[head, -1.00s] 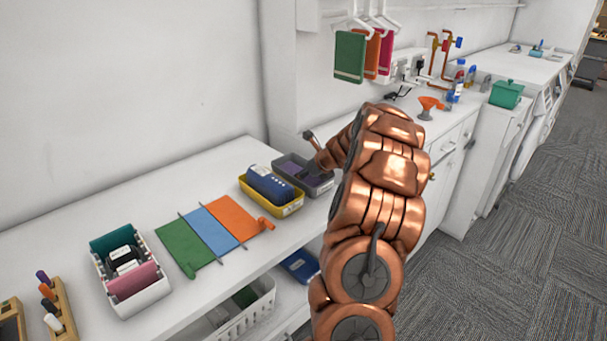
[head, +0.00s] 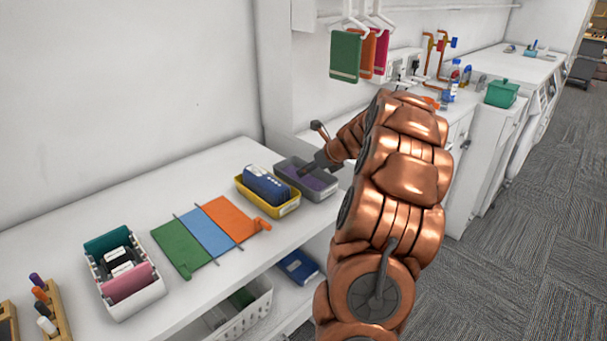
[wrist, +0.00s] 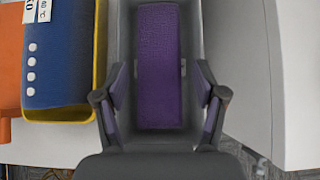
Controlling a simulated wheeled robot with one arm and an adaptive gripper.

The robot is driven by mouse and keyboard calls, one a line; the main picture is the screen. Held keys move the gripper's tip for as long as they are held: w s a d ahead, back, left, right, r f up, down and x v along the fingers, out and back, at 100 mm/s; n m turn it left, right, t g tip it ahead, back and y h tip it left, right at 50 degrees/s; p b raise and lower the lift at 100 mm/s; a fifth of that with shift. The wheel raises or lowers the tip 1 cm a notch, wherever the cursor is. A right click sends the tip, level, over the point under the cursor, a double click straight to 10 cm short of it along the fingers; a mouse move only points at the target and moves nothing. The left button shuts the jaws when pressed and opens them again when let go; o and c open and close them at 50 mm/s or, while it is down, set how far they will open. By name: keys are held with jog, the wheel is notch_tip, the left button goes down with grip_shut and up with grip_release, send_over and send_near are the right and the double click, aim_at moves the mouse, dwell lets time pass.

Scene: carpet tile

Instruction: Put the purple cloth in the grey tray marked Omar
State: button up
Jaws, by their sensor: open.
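The purple cloth (head: 319,181) lies inside the grey tray (head: 325,196) at the right end of the white counter. In the wrist view the cloth (wrist: 159,68) is a folded strip lying lengthwise along the floor of the tray (wrist: 222,60). My gripper (wrist: 160,97) is open, one finger on each side of the cloth, with a gap between each finger and it. In the head view my gripper (head: 312,160) is at the tray, partly hidden by my arm. The name on the tray cannot be read.
A yellow tray (head: 284,208) with a blue folded cloth (head: 264,184) stands close on the left. Further left are a striped mat (head: 210,232) and a white box (head: 140,300) of folded cloths. Small towels (head: 346,56) hang above.

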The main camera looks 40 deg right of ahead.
jog(key=shift+v, duration=2.75)
jog(key=w+a+n+g+y, duration=0.2)
jog(key=a+n, duration=0.6)
jog(key=a, duration=0.8)
jog(key=s+a+n+g+y, duration=0.15)
jog(key=s+a+n, duration=0.3)
jog(key=a, duration=0.45)
jog(key=s+a+n+g, duration=0.25)
jog(key=a+n, duration=0.35)
jog(key=a, duration=0.4)
jog(key=s+a+f+n+g+h, duration=0.1)
jog(key=s+a+n, duration=0.3)
jog(key=s+n, duration=0.4)
jog(key=s+a+f+n+g+h, duration=0.2)
jog(key=s+a+n, duration=0.3)
jog(key=s, duration=1.2)
jog(key=n+g, duration=0.1)
jog(key=n, duration=0.3)
jog(key=shift+s+f+g, duration=0.15)
jog(key=shift+f+g, duration=0.15)
jog(key=shift+g, duration=0.1)
jog(key=shift+a+n, duration=0.1)
jog(key=shift+n, duration=0.15)
